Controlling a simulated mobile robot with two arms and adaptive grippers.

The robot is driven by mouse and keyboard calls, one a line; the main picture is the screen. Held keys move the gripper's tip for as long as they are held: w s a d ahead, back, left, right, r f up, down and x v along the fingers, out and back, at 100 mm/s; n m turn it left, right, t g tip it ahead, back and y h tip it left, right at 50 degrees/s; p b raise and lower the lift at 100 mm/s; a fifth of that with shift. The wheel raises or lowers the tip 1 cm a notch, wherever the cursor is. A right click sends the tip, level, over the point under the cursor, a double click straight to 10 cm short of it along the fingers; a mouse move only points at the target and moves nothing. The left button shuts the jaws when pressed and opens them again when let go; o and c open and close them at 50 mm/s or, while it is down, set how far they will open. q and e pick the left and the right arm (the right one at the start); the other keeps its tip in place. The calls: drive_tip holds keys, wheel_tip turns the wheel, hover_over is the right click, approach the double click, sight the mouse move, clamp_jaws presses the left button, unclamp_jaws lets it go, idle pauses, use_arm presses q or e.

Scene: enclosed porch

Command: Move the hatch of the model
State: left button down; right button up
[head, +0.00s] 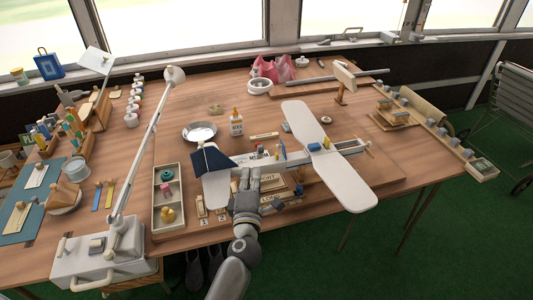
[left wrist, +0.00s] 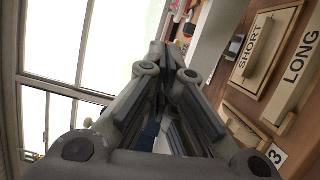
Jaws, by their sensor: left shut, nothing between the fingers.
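The model airplane lies on the table in the head view, with a long white wing (head: 345,182), a dark blue tail fin (head: 210,160) and a slim fuselage (head: 292,158). Small colored parts sit at the middle of the fuselage; I cannot make out the hatch clearly. My left gripper (head: 247,178) is shut and empty, at the near side of the fuselage between the tail and the wing. Contact with the model cannot be told. In the left wrist view its fingers (left wrist: 167,65) are together. My right gripper is not in view.
Wooden pieces labeled SHORT (left wrist: 250,55) and LONG (left wrist: 295,72) lie beside my left gripper. A glue bottle (head: 237,123) and a round dish (head: 200,132) stand behind the tail. A divided tray (head: 155,205) and a jointed lamp (head: 148,150) stand to the left.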

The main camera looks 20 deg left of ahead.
use_arm(q)
drive_tip(key=x, duration=0.8)
drive_tip(key=shift+w+d+r+b, duration=0.1)
drive_tip(key=shift+w+d+b, duration=0.15)
drive_tip(key=shift+d, duration=0.35)
drive_tip(key=shift+w+d+b, duration=0.25)
drive_tip(key=shift+d, duration=0.4)
drive_tip(key=shift+w+d+r, duration=0.1)
drive_tip(key=shift+w+d, duration=0.15)
drive_tip(key=shift+d, duration=0.3)
